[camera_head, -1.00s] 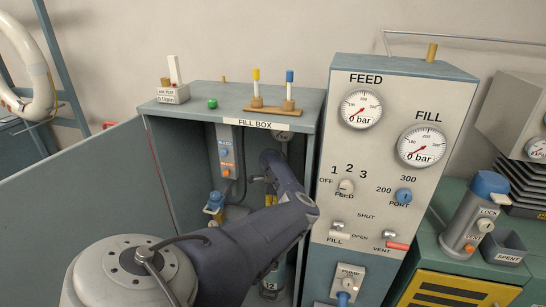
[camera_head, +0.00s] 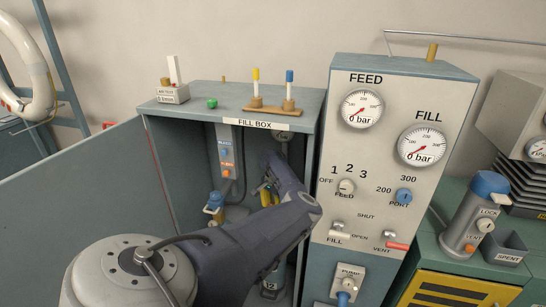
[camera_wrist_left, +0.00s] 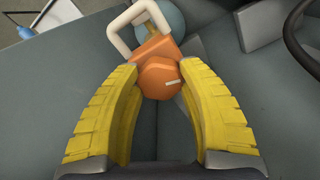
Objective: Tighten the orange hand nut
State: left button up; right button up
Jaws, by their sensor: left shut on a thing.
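The orange hand nut (camera_wrist_left: 158,78) is a faceted knob with a short white mark on its face, seen in the left wrist view. Behind it are an orange block and a white loop handle (camera_wrist_left: 138,22). My left gripper (camera_wrist_left: 159,84) has its yellow ribbed fingers on either side of the nut and is shut on it. In the head view my left arm reaches into the fill box (camera_head: 270,125). Only bits of the yellow fingers show there, and the nut is hidden behind the arm. My right gripper is in neither view.
The fill box's open door (camera_head: 80,195) stands at the left. The gauge panel (camera_head: 385,180) is close to the right of my arm. Inside the box are a switch plate (camera_head: 226,150) and a blue-topped valve (camera_head: 214,203). A peg stand (camera_head: 272,110) sits on top.

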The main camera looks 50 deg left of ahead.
pick_arm(q)
jog(key=n, duration=0.3)
jog(key=shift+s+f+n, duration=0.1)
jog(key=shift+s+n, duration=0.1)
jog(key=shift+n, duration=0.2)
jog(key=n, duration=0.3)
jog(key=shift+d+f+n, duration=0.1)
jog(key=shift+n, duration=0.2)
jog(key=shift+o, duration=0.2)
jog(key=n, duration=0.6)
jog(key=shift+w+d+n, duration=0.1)
jog(key=shift+d+n, duration=0.1)
jog(key=shift+n, duration=0.1)
jog(key=shift+w, duration=0.1)
jog(key=o, duration=1.2)
jog(key=shift+a, duration=0.1)
jog(key=shift+o, duration=0.2)
